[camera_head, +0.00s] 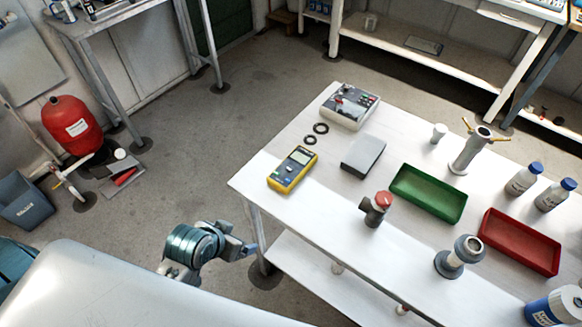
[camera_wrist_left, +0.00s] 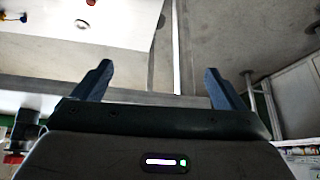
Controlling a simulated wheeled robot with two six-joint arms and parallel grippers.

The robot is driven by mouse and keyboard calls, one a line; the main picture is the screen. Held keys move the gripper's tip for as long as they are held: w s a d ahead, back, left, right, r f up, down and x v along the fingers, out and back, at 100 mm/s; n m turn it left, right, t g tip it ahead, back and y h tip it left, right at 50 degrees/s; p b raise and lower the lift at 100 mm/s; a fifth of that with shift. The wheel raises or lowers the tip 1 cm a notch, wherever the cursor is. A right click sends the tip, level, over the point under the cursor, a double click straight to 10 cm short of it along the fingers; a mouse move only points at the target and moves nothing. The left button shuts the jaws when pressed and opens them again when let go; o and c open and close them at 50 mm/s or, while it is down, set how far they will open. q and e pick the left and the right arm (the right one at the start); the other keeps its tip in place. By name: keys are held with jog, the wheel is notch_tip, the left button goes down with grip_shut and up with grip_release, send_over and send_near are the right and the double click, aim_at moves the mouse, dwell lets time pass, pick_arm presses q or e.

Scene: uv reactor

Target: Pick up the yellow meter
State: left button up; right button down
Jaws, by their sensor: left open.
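The yellow meter (camera_head: 292,169) lies on the white table near its left corner in the head view. It has a grey screen and a dark dial face. My left gripper (camera_head: 250,247) is below and to the left of the table's near edge, apart from the meter. In the left wrist view my left gripper (camera_wrist_left: 157,85) has its two dark fingers spread wide with nothing between them. I cannot make out the meter in the wrist view. My right gripper is not in view.
Near the meter on the white table (camera_head: 330,205) are two black rings (camera_head: 315,133), a grey box (camera_head: 363,155), an instrument box (camera_head: 349,106) and a red-topped valve (camera_head: 376,208). Green (camera_head: 428,192) and red (camera_head: 519,241) trays lie farther right. The table's near edge is beside my left gripper.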

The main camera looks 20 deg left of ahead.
aim_at(288, 170)
pick_arm(q)
jog(key=w+d+r+t+h, duration=0.1)
jog(key=w+d+r, duration=0.1)
jog(key=w, duration=0.3)
jog(key=w+d+r+m+t+h, duration=0.1)
jog(key=w+d+r+t, duration=0.1)
jog(key=w+r, duration=0.1)
jog(key=w+d+r+t+h, duration=0.1)
jog(key=w+d+r+t, duration=0.1)
jog(key=w, duration=0.4)
jog(key=shift+w+r+m, duration=0.15)
jog(key=shift+w+m, duration=0.2)
jog(key=shift+m, duration=0.05)
jog(key=p+x, duration=0.1)
jog(key=x, duration=0.3)
jog(key=shift+w+d, duration=0.1)
jog(key=shift+w, duration=0.45)
jog(key=shift+w+f+p, duration=0.5)
jog(key=shift+p, duration=0.15)
jog(key=p+x, duration=0.1)
jog(key=x, duration=0.2)
jog(key=shift+f, duration=0.15)
jog(key=shift+w+f, duration=0.25)
jog(key=shift+w, duration=0.15)
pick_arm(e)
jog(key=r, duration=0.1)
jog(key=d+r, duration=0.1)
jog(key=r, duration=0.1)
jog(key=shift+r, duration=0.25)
